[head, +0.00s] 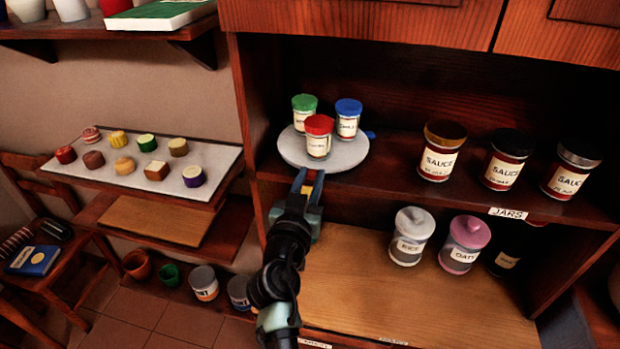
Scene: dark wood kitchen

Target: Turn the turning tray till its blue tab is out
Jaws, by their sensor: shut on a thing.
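The turning tray (345,160) is a round, pale grey disc on the shelf at the left end of the cupboard. It bears three jars: one with a green lid (304,102), one with a red lid (319,124) and one with a blue lid (348,107). The blue tab (371,134) shows at the tray's right rim, toward the back of the shelf. My gripper (308,178) is at the tray's front rim, shut on a small orange-red tab (307,189). The fingers partly hide this tab.
Three sauce jars (437,160) stand to the right on the same shelf, with clear shelf between them and the tray. Below, a rice jar (408,245) and a pink-lidded jar (461,250) stand on the lower board. A cake tray (130,183) lies at left.

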